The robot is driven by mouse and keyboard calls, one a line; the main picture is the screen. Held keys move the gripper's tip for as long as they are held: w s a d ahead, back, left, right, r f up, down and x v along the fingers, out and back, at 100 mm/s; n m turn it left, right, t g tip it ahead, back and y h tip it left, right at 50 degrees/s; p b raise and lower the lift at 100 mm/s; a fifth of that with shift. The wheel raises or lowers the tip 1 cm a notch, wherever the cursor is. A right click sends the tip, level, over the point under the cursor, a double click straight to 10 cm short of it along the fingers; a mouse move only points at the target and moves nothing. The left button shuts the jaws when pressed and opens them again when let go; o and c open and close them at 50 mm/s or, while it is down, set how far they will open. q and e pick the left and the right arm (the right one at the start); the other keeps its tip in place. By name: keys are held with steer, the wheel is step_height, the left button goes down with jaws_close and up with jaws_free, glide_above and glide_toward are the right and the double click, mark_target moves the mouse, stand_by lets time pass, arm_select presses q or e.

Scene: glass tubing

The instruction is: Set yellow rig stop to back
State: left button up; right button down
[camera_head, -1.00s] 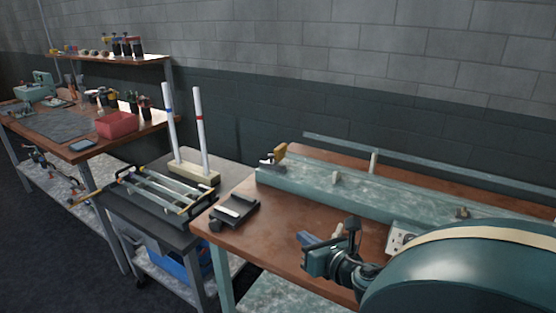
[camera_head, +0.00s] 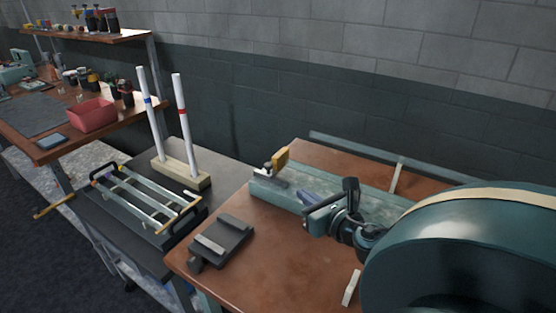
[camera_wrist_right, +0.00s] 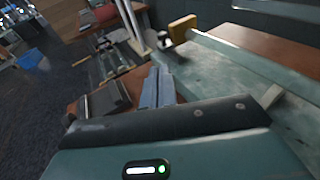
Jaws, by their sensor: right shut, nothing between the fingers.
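The yellow stop (camera_head: 281,157) stands upright at the left end of the long green rig (camera_head: 290,187) on the brown bench. It also shows in the wrist view (camera_wrist_right: 182,29), beyond my fingertips. A small grey metal piece sits just left of the stop. My right gripper (camera_head: 306,197) is over the bench at the front side of the rig, to the right of and nearer than the stop. Its fingers are together and empty, apart from the stop; they also show in the wrist view (camera_wrist_right: 156,76). My left gripper is not in view.
A dark block fixture (camera_head: 221,242) sits on the bench's left corner. Left of the bench, a cart holds a rack of glass tubes (camera_head: 145,202) and a wooden stand (camera_head: 181,171) with two upright white tubes. A red bin (camera_head: 92,115) is on the far table. Bare bench lies before the rig.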

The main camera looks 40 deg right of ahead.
steer(key=b, duration=0.2)
glide_toward(270, 167)
steer(key=x, duration=0.5)
steer(key=shift+r, duration=0.1)
steer(key=shift+w+d, duration=0.15)
steer(key=shift+w, duration=0.45)
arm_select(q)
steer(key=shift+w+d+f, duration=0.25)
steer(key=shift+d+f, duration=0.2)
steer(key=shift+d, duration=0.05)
arm_select(e)
steer(key=shift+w+f, duration=0.25)
